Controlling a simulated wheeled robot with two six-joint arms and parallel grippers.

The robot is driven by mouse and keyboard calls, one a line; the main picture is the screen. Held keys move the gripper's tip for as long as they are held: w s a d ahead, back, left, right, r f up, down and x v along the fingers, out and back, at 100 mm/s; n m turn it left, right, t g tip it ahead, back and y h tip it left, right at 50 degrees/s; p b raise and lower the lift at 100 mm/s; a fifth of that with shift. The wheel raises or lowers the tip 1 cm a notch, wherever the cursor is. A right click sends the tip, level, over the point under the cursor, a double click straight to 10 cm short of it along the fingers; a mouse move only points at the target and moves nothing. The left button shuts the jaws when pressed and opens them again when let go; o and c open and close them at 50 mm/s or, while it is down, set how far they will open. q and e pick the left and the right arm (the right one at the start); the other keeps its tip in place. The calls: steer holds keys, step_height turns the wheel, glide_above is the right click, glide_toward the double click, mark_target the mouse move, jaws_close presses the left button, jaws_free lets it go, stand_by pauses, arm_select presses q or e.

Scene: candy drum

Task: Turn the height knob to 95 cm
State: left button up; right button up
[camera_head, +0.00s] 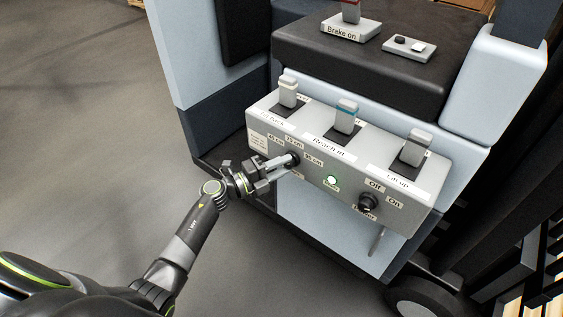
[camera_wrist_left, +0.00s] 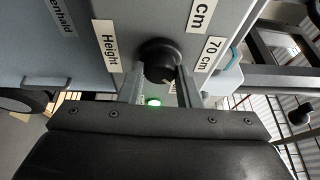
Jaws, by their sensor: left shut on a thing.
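The black round height knob (camera_head: 292,158) sits on the left part of the grey control panel's front face. Small cm labels surround it in the head view, too small to read surely. In the left wrist view the knob (camera_wrist_left: 158,58) lies between a "Height" label (camera_wrist_left: 108,46) and a "70 cm" label (camera_wrist_left: 212,54); another label ending in "cm" is cut off at the top. My left gripper (camera_head: 283,162) is shut on the knob, with one finger on each side in the left wrist view. I cannot tell which label the knob points to. My right gripper is not in view.
A green lit lamp (camera_head: 331,180) and a black Off/On knob (camera_head: 367,204) are right of the height knob. Several levers (camera_head: 346,116) stand on the panel's top. A "Brake on" plate (camera_head: 345,29) is behind. Open floor (camera_head: 90,110) lies at left.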

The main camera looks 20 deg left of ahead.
arm_select(q)
steer(key=shift+w+r+m+p, duration=0.15)
steer(key=shift+r+m+p, duration=0.2)
steer(key=shift+m, duration=0.25)
steer(key=o, duration=0.8)
steer(key=shift+o, duration=0.8)
steer(key=b+v, duration=0.4)
steer(key=v, duration=1.3)
steer(key=shift+b, duration=0.3)
